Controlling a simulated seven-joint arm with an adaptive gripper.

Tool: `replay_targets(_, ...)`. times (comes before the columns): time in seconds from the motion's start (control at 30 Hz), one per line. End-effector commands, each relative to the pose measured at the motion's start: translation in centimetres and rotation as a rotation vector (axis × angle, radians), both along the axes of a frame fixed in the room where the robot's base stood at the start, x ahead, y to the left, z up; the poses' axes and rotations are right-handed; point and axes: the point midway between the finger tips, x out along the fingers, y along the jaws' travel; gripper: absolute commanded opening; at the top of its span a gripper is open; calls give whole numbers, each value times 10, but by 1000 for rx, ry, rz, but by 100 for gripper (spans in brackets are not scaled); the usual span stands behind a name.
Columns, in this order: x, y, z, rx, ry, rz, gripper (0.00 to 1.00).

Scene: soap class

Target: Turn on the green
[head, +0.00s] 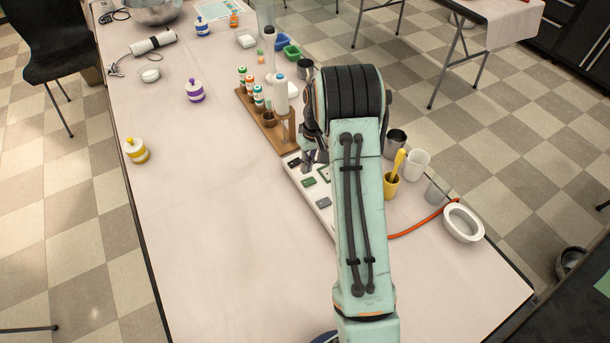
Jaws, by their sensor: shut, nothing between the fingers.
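A white panel (317,212) lies on the table and carries several small dark pieces. One dark green piece (309,183) sits near its left edge. A grey piece (323,202) lies nearer the camera, and a green-edged square (324,173) shows farther right. They look like switches, but they are too small to read as on or off. My gripper (308,163) is shut and empty, low over the far part of the panel, beyond the dark green piece. My arm hides the panel's right side, and the fingertips are hard to make out.
A wooden rack (284,141) with bottles stands just beyond the panel. A yellow cup (391,186), a white cup (416,165) and a white bowl (463,223) with an orange cord (420,224) are right of my arm.

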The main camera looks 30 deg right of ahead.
Motion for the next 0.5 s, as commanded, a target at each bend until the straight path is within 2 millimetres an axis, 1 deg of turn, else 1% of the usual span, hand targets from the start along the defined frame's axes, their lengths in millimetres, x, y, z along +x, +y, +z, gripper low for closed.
replay_targets(0.03, -1, 2, -10, 1, 4, 0, 0)
replay_targets(0.1, -1, 3, -21, 1, 3, 0, 0)
replay_targets(0.2, 0, 4, -32, 1, 1, 0, 0)
replay_targets(0.33, 0, 5, -40, 0, 0, 0, 0)
replay_targets(0.5, 0, 5, -42, 0, -1, 0, 0)
